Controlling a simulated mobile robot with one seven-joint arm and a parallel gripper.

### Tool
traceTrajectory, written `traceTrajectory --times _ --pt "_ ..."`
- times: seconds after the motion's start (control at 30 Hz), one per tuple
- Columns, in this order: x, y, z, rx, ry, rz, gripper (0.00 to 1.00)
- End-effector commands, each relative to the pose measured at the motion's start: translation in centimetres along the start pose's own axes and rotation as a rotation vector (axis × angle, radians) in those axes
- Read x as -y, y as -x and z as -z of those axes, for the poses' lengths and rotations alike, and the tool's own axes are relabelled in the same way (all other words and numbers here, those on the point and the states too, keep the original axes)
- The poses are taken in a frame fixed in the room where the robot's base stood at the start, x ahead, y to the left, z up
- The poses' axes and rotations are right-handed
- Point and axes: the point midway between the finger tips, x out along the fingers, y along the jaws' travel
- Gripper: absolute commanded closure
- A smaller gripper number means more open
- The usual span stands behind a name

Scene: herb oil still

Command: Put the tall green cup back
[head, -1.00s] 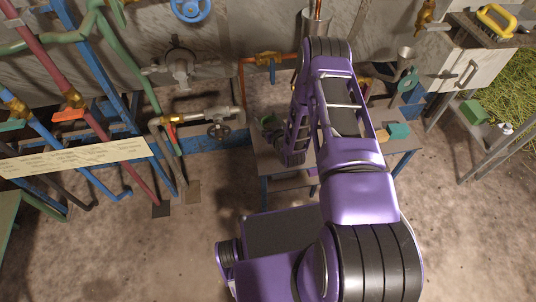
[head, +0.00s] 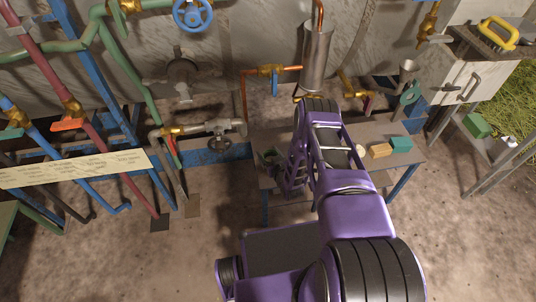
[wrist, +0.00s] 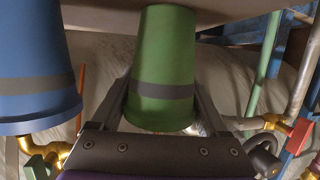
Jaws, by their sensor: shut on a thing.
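The tall green cup (wrist: 163,60) with a dark band is in the middle of the wrist view. My gripper (wrist: 164,100) is shut on it, one finger along each side. The cup's narrow end meets a pale surface at the top of the picture; I cannot tell whether it rests there.
The table (head: 407,162) holds a wooden block (head: 380,151) and a teal block (head: 401,144) on its right. A steel cylinder (head: 316,58) with copper pipe stands behind. A valve and pipe (head: 220,132) lie close to the table's left end.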

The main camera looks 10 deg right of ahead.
Motion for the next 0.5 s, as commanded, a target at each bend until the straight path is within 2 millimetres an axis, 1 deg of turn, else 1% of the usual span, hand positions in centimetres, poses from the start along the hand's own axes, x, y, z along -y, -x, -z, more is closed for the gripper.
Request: traceTrajectory --times 0.17,0.3,0.33,0.43,0.47,0.5 --pt "-0.01 -0.01 0.18 -0.002 0.0 0.0 0.92" --pt "-0.01 -0.1 -0.13 -0.001 0.0 0.0 0.92" --pt "-0.01 -0.12 -0.16 -0.001 0.0 0.0 0.21" --pt "-0.01 -0.11 -0.12 -0.001 0.0 0.0 0.03" --pt "-0.01 -0.11 -0.12 -0.001 0.0 0.0 0.0" --pt "-0.02 -0.1 -0.13 -0.001 0.0 0.0 0.0"
